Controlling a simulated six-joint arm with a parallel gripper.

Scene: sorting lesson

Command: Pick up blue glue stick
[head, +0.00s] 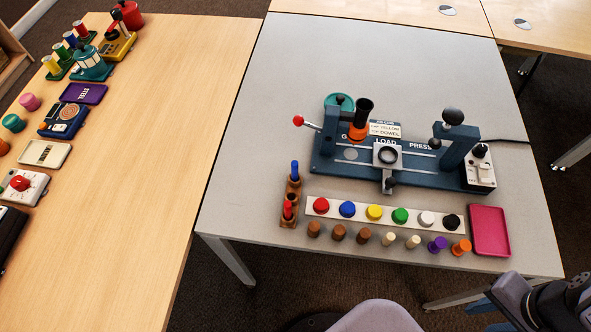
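A slim blue stick (295,168), which fits the blue glue stick, stands upright in the back of a small wooden holder (294,187) on the grey table. Red sticks (287,209) stand in the same holder, nearer the front. The lower part of the blue stick is hidden in the holder. Part of my arm shows in the lower right corner, well away from the holder. My gripper's fingertips cannot be seen.
A white strip (335,211) with colored caps lies right of the holder, with several pegs in front. A dark blue press (350,170) stands behind, its red-knobbed lever (299,121) near the blue stick. A pink tray (490,230) lies right. The grey table left of the holder is clear.

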